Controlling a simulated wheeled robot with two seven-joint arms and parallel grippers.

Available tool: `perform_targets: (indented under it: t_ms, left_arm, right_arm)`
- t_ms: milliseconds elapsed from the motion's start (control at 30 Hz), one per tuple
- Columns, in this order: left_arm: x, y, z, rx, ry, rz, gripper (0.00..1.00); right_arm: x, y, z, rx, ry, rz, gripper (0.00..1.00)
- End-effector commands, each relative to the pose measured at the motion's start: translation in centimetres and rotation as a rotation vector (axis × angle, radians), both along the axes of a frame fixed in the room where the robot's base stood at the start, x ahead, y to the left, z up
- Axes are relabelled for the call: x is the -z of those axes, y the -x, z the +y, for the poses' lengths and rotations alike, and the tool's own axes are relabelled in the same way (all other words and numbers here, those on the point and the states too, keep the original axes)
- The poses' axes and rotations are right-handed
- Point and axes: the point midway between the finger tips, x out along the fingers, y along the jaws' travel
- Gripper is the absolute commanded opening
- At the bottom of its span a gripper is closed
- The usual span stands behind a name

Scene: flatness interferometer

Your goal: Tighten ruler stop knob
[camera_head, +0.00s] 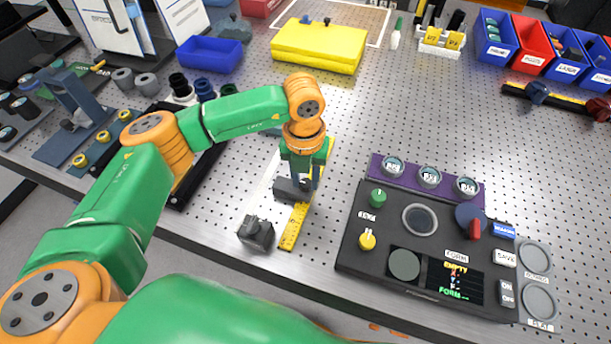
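A yellow ruler (292,228) lies on a pale strip in the middle of the table. A dark block with a small knob on top (256,234) sits at the strip's near end, left of the ruler. A second dark block (288,192) sits across the ruler farther back, right under my gripper. My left gripper (303,184) points down over this second block. Its fingers are small and partly merge with the dark block, so contact, finger gap and any knob there cannot be made out. My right gripper is not in view.
A black control panel (375,262) with knobs and a screen stands to the right. A yellow case (318,46) and a blue bin (209,54) stand behind. Colored bins (497,39) line the back right. The perforated table between the ruler and panel is clear.

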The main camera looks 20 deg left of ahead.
Motion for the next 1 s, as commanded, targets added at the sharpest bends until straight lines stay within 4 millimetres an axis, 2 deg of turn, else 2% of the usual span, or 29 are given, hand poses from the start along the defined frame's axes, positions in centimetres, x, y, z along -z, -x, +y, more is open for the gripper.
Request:
perform_targets:
  t_ms: [267, 467, 1000]
  left_arm:
    - [0.1, 0.0, 0.0, 0.022, 0.001, 0.000, 0.00]
    - [0.3, -0.1, 0.0, 0.117, 0.001, -0.003, 0.00]
    - [0.4, -0.1, 0.0, 0.609, -0.001, -0.004, 0.00]
  right_arm:
    - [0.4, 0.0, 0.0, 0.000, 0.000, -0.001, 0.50]
    - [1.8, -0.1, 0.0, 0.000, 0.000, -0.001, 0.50]
    - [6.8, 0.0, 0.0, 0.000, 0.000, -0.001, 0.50]
